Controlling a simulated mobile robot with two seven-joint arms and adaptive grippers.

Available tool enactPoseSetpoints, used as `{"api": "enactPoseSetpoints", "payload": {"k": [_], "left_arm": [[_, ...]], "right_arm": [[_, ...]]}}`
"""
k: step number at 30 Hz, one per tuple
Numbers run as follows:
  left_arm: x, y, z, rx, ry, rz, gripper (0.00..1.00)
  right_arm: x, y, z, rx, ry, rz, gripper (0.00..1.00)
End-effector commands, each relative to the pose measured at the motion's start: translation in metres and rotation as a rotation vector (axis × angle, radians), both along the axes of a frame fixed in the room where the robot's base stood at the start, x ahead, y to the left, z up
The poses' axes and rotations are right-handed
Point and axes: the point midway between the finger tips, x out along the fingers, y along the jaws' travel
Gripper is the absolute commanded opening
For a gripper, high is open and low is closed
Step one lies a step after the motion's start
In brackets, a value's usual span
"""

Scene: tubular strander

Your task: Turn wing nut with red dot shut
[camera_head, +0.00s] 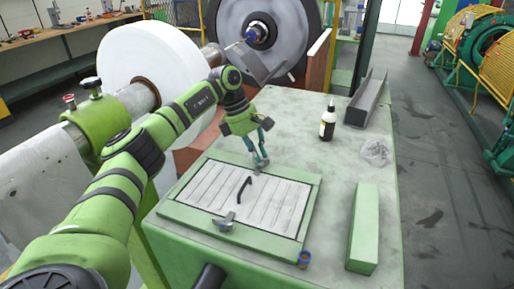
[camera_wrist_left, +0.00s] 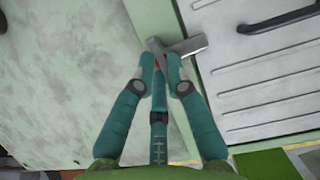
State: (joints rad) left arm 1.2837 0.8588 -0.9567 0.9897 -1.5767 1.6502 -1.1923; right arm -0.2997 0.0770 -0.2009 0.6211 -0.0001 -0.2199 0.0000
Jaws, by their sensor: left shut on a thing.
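A grey metal wing nut (camera_wrist_left: 186,46) sits at the edge of the panel frame in the left wrist view, with a small bit of red between the fingertips. In the head view this wing nut (camera_head: 260,170) is at the back edge of the green frame, partly covered by my fingers. My left gripper (camera_head: 260,159) points down and is shut on it; its fingertips (camera_wrist_left: 160,68) also show in the left wrist view. A second wing nut (camera_head: 226,221) is on the front edge of the frame. My right gripper is out of view.
The ribbed white panel (camera_head: 220,196) has a black handle (camera_head: 244,188). A dark bottle (camera_head: 328,122), a clear crumpled bag (camera_head: 375,152), a grey channel (camera_head: 368,97), a green block (camera_head: 363,230) and a small blue-rimmed cup (camera_head: 304,259) stand on the green top. A large white reel (camera_head: 150,65) is at left.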

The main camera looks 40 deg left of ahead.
Motion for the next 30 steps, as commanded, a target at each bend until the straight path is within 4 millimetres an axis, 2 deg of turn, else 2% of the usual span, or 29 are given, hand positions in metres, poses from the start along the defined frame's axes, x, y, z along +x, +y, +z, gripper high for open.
{"api": "enactPoseSetpoints", "payload": {"k": [9, 21, 22, 23, 30], "left_arm": [[0.0015, -0.0004, 0.0011, 0.001, -0.003, -0.068, 0.0], [0.0013, -0.0003, 0.0007, 0.002, -0.003, -0.073, 0.0], [0.0013, -0.0003, 0.0007, 0.001, -0.003, -0.073, 0.26], [0.0013, -0.0002, 0.0007, 0.001, -0.003, -0.073, 0.38], [0.0011, -0.0001, 0.0004, 0.001, -0.001, -0.072, 0.39]], "right_arm": [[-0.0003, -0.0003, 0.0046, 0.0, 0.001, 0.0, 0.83], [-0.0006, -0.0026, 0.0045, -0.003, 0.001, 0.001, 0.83], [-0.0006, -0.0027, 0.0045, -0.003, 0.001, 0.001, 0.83], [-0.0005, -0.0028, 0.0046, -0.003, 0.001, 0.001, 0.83], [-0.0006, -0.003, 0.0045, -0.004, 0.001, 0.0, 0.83]]}}
